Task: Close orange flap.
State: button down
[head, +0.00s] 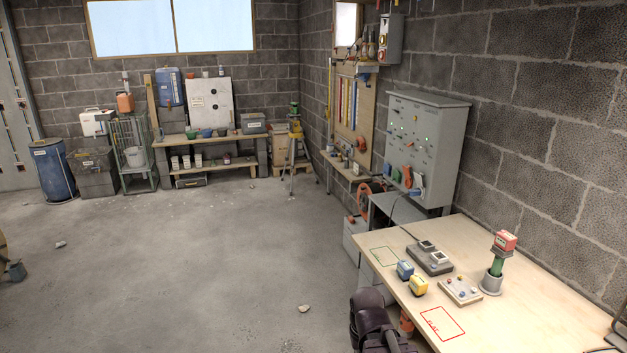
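A small orange flap (407,177) is on the lower front of the grey wall cabinet (425,135), between blue pieces. It seems to stand out from the cabinet face, but it is too small to tell its exact angle. A blue flap (417,186) hangs just right of it. Dark parts of my arm show at the bottom of the head view, in front of the workbench and well short of the cabinet. My gripper's fingers do not show.
The wooden workbench (535,320) fills the lower right, with blue and yellow blocks (419,285), a grey two-part device (430,258) and a red-topped green post (498,262). A grey stand (393,208) is below the cabinet. The concrete floor (220,260) is mostly clear, with small rubble.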

aim_at(406, 170)
jog(key=i, duration=2.8)
jog(key=z, duration=0.2)
